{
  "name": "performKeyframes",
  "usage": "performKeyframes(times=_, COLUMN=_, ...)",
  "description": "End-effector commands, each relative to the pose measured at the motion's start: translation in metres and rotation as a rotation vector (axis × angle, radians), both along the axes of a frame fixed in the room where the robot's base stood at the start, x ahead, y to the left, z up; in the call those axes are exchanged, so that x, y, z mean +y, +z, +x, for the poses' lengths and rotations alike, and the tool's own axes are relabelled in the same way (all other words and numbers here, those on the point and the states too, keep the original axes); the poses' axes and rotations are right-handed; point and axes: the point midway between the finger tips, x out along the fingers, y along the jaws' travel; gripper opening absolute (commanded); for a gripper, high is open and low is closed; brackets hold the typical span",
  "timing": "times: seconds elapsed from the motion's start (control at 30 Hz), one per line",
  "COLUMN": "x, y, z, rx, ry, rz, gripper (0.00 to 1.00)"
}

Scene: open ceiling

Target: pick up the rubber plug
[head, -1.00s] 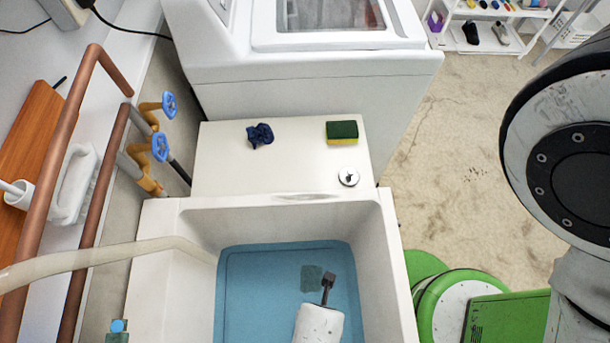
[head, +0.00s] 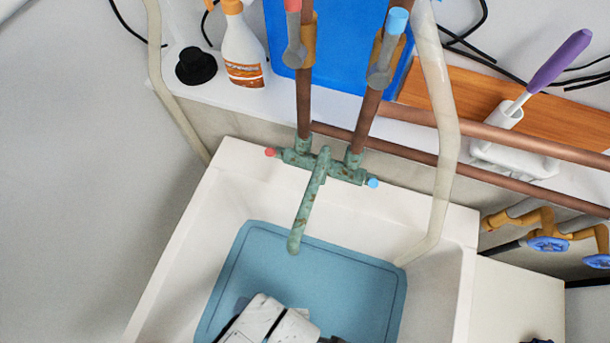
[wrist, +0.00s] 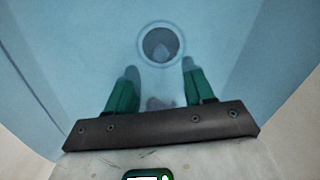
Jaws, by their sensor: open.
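A black, round, stepped plug (head: 196,66), which looks like the rubber plug, stands on the white ledge behind the sink, at the upper left of the head view. It is not in the wrist view. My gripper (wrist: 159,84) is open and empty in the wrist view, its two green fingers spread over the blue sink floor. A round drain hole (wrist: 160,45) lies just beyond the fingertips. In the head view, white parts of my arm show low in the sink, and the fingers are hidden.
The white sink (head: 185,245) has a blue bottom (head: 350,285). A green tap (head: 308,200) reaches over it, with copper pipes behind. A spray bottle (head: 242,50) stands right beside the plug. A pale hose (head: 440,150) hangs into the sink at right.

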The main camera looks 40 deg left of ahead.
Motion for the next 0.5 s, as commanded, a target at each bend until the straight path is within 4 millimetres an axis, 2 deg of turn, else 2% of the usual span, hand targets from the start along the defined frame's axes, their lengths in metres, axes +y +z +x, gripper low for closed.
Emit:
performKeyframes(times=0.17, x=-0.001, y=-0.012, z=0.0, rx=0.001, ry=-0.004, rz=0.0, gripper=0.52)
performKeyframes(times=0.5, x=-0.002, y=-0.052, z=0.0, rx=0.001, ry=-0.002, rz=-0.001, gripper=0.52)
